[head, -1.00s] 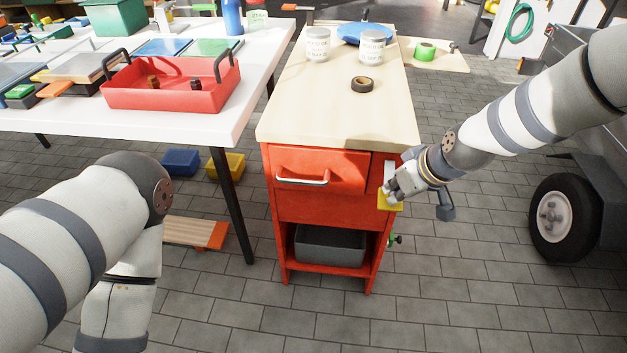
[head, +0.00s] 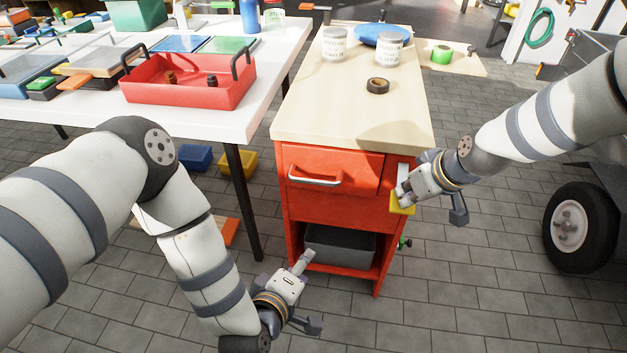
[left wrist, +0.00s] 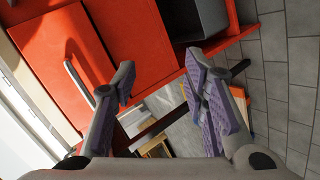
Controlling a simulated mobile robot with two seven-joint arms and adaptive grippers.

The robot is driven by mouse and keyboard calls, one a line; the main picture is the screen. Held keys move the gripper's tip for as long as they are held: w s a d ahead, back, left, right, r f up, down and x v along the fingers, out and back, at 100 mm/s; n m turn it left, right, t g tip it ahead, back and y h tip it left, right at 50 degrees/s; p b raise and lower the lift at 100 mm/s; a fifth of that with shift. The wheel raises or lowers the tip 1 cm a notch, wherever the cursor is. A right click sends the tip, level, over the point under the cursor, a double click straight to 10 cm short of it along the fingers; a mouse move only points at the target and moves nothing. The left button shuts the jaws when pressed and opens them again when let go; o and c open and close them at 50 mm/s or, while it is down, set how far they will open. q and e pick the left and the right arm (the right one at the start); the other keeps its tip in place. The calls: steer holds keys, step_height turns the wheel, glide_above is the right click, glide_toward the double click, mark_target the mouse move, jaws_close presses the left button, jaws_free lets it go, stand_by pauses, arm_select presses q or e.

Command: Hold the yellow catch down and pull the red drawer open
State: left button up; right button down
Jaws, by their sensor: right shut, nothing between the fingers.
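The red drawer (head: 362,172) is in the upper front of the red cabinet and looks shut. Its pale bar handle (head: 315,181) also shows in the left wrist view (left wrist: 78,84). The yellow catch (head: 402,209) is at the cabinet's right front, partly hidden by my right gripper (head: 402,197). That gripper is shut and empty, its fingertips at the catch; whether the catch is pressed down I cannot tell. My left gripper (head: 303,266) is low in front of the cabinet, below the handle. In the left wrist view its fingers (left wrist: 160,92) are apart with nothing between them.
A dark grey bin (head: 340,245) sits in the cabinet's lower opening, close behind my left gripper. Cans (head: 388,50) and a dark tape roll (head: 377,86) stand on the cabinet top. A white table (head: 262,98) with a red tray (head: 190,95) is at left.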

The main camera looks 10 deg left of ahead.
mark_target(313, 183)
arm_select(q)
steer(key=w+r+n+t+y, duration=0.2)
steer(key=w+r+n+t, duration=0.3)
steer(key=w+r, duration=0.4)
steer(key=w, duration=0.2)
steer(key=w+f, duration=0.1)
steer(key=w, duration=0.2)
steer(key=w+f, duration=0.1)
steer(key=w, duration=0.2)
steer(key=shift+w+a, duration=0.2)
steer(key=shift+a, duration=0.05)
steer(key=shift+g, duration=0.3)
jaws_close()
steer(key=f+v, duration=0.1)
steer(key=v, duration=0.6)
steer(key=shift+f, duration=0.25)
steer(key=shift+s, duration=0.15)
steer(key=shift+o, duration=0.4)
jaws_free()
